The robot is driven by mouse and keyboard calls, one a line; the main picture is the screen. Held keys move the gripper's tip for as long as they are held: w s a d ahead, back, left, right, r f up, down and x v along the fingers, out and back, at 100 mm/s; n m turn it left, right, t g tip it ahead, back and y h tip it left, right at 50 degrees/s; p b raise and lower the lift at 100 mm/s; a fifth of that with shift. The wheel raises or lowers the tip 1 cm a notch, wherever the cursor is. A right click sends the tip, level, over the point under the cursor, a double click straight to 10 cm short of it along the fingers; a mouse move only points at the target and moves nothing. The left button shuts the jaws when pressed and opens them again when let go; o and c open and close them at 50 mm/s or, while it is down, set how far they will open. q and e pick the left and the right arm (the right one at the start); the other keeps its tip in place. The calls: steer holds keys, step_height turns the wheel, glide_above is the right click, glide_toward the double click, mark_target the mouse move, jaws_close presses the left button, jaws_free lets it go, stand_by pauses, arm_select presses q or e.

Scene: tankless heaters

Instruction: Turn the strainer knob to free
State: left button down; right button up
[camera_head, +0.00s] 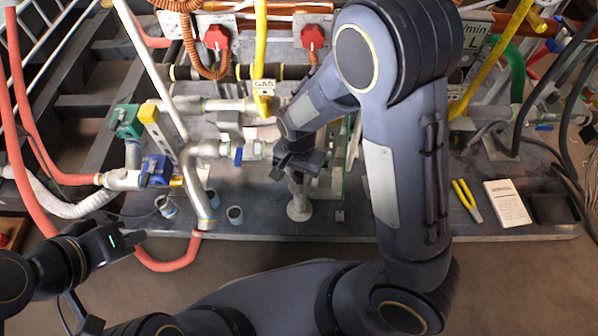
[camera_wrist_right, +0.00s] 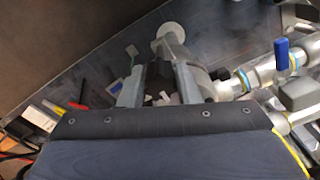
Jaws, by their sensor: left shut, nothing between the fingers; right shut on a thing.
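My right gripper (camera_head: 297,172) reaches down over the middle of the bench and is shut on a part of the strainer fitting. In the right wrist view its two fingers (camera_wrist_right: 160,88) stand either side of a dark part, which I take to be the strainer knob (camera_wrist_right: 160,72); the fingers and the arm hide most of it. The grey strainer body (camera_wrist_right: 182,62) and a pale round end (camera_wrist_right: 168,32) show beyond the fingers. The round end also shows in the head view (camera_head: 299,210). My left gripper (camera_head: 135,238) is shut and empty at the lower left, away from the fitting.
A blue-handled valve (camera_wrist_right: 282,52) on a pipe stands right of the fingers in the right wrist view. A yellow-handled tool (camera_head: 467,200), a white notepad (camera_head: 508,203) and a black tray (camera_head: 552,208) lie at the bench's right. A pink hose (camera_head: 170,262) hangs near my left gripper.

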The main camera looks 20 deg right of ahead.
steer(key=n+p, duration=0.1)
steer(key=n, duration=0.3)
steer(key=shift+d+r, duration=0.1)
steer(key=shift+r, duration=0.05)
steer(key=n+p, duration=0.1)
steer(key=n, duration=0.3)
steer(key=n+p, duration=0.1)
steer(key=n, duration=0.4)
steer(key=shift+d+n, duration=0.1)
steer(key=shift+n, duration=0.3)
steer(key=shift+w+n+p, duration=0.1)
steer(key=shift+n+p, duration=0.35)
steer(key=shift+n, duration=1.85)
steer(key=o, duration=1)
